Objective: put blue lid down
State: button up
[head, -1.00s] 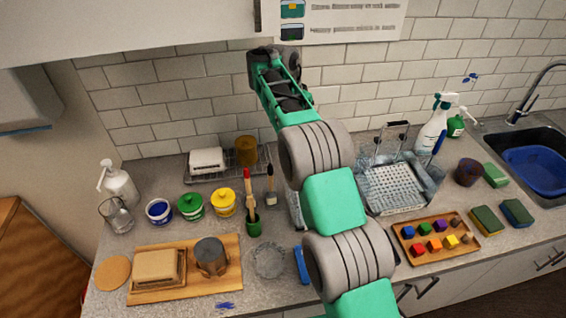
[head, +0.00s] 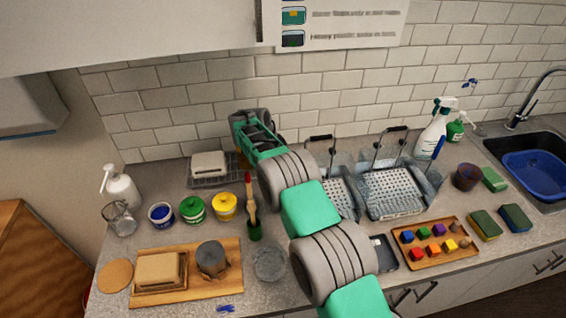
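A small jar with a blue rim (head: 161,215) stands open at the left of the counter, with blue inside. I make out no separate blue lid. A green-lidded jar (head: 192,209) and a yellow-lidded jar (head: 224,206) stand to its right, both closed. My arm reaches from the lower right up to the back wall, left of the dish racks. Its far end hides my gripper, so its fingers and anything in them do not show.
A wooden board (head: 229,281) with a butter dish and mug, a glass dish (head: 269,263) and a tray of coloured cubes (head: 434,261) lie in front. Dish racks (head: 398,190) stand behind. Bare counter shows around the jars.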

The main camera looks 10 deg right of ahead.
jog(key=shift+f, duration=0.1)
jog(key=o, duration=1.3)
jog(key=v, duration=1.2)
jog(key=shift+r, duration=0.2)
jog(key=shift+s+a, duration=0.1)
